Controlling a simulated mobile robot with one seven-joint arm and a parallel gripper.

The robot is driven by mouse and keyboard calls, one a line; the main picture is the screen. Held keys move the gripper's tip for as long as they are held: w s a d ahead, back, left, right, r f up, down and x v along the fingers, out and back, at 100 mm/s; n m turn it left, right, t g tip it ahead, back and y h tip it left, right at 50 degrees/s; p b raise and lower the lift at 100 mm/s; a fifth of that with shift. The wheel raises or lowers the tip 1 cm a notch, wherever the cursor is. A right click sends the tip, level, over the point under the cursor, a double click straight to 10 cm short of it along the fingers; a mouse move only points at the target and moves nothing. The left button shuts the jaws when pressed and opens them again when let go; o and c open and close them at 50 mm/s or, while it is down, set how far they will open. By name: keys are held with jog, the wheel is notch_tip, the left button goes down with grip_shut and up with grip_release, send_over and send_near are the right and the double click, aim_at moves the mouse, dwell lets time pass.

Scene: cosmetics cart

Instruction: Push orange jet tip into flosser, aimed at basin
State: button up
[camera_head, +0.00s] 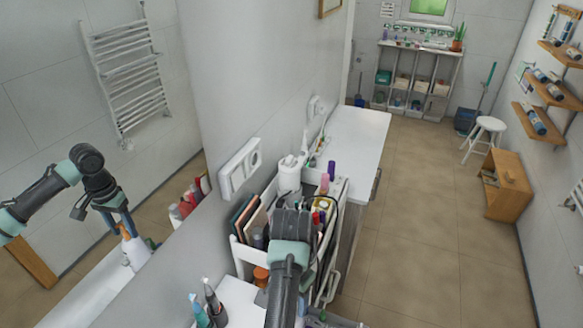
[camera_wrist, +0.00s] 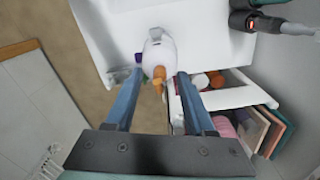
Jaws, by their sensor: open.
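The white flosser (camera_wrist: 160,48) stands upright on a white top in the wrist view. The orange jet tip (camera_wrist: 158,80) shows at its near end; I cannot tell how deeply it is seated. My gripper (camera_wrist: 160,76) is open, with one blue finger on each side of the tip. I see no clear contact between fingers and tip. In the head view my arm hides the flosser and the fingertips. The mirror there reflects my fingers above a white body with orange at its top. I cannot make out the basin for certain.
A white cart (camera_head: 238,252) holds books (camera_head: 247,212) and bottles close beside my arm; its books (camera_wrist: 270,130) also show in the wrist view. Toothbrush-like items (camera_head: 213,303) stand on the near white top. A white counter (camera_head: 355,135) lies beyond. Floor is open at right.

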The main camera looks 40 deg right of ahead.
notch_tip(320, 180, up, 12)
jog(key=p, duration=0.3)
jog(key=shift+r, duration=0.25)
dwell(0.7)
